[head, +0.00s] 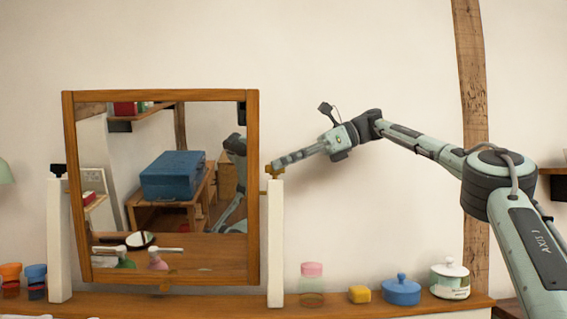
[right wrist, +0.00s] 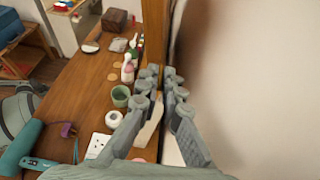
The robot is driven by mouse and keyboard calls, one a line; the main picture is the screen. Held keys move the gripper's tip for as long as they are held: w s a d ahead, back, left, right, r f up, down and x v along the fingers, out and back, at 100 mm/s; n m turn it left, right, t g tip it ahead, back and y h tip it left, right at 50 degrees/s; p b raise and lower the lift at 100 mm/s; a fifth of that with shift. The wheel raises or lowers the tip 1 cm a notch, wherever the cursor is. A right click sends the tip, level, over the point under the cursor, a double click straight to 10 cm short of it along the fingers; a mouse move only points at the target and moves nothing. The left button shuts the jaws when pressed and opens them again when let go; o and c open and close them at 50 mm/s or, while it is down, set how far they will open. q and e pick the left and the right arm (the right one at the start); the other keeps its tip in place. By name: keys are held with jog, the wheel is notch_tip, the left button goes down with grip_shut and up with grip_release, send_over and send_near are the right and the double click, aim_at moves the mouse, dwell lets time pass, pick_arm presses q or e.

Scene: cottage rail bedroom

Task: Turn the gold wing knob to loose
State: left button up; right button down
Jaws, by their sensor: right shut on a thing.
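A gold wing knob (head: 276,173) sits at the top of the white right-hand post (head: 275,245), beside the wooden mirror frame (head: 254,130). My right gripper (head: 279,165) reaches in from the right and is shut on the knob, covering most of it. In the right wrist view my fingers (right wrist: 163,92) lie close together beside the frame's edge (right wrist: 155,30); the knob cannot be made out there. The knob's exact turn angle cannot be read. A dark knob (head: 58,170) tops the left post (head: 59,240). My left gripper is not in view.
The wooden shelf (head: 380,307) below holds a pink-lidded jar (head: 312,270), a yellow block (head: 359,294), a blue lidded pot (head: 401,291) and a white lidded pot (head: 450,280). The mirror glass (head: 125,190) reflects the room. Space above the pots is clear.

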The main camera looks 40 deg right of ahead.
jog(key=shift+f, duration=0.1)
jog(key=c, duration=1.7)
grip_release()
jog(key=v, duration=0.7)
jog(key=shift+s, duration=0.15)
jog(key=shift+d, duration=0.1)
